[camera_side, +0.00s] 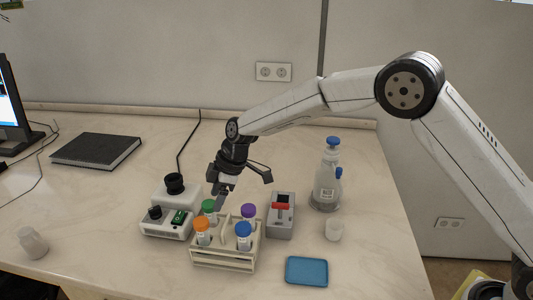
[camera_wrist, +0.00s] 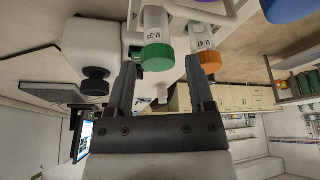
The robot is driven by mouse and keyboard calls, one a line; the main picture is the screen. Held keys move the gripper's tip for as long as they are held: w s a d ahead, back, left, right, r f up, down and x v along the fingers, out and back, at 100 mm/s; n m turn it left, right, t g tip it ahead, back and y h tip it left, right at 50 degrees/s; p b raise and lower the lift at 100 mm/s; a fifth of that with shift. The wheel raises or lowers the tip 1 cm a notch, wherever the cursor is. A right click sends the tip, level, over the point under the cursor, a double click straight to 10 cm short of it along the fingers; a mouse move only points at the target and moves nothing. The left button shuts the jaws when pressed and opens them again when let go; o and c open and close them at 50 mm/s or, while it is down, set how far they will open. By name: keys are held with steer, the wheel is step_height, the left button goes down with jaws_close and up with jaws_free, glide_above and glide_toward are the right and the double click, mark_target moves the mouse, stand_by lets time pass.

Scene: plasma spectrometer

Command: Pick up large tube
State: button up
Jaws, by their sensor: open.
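Several capped tubes stand upright in a pale rack (camera_side: 222,262) in the side view: a green-capped tube (camera_side: 209,209), an orange-capped tube (camera_side: 202,230), a purple-capped tube (camera_side: 248,212) and a blue-capped tube (camera_side: 243,236). Which one is the large tube is not clear. My gripper (camera_side: 244,193) is open and empty just above the back of the rack, near the green cap. In the wrist view the green-capped tube (camera_wrist: 157,54) lies between and beyond the fingertips. The orange-capped tube (camera_wrist: 207,58) is just right of the right finger.
A white device with a black knob (camera_side: 174,188) stands left of the rack. A blue tray (camera_side: 306,271) lies in front.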

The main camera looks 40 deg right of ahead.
mark_target(210, 212)
steer(key=shift+a+f, duration=0.15)
steer(key=shift+f, duration=0.2)
steer(key=shift+w+x, duration=0.1)
steer(key=shift+x, duration=1.2)
steer(key=shift+w+x, duration=0.15)
steer(key=shift+x, duration=1.1)
jaws_close()
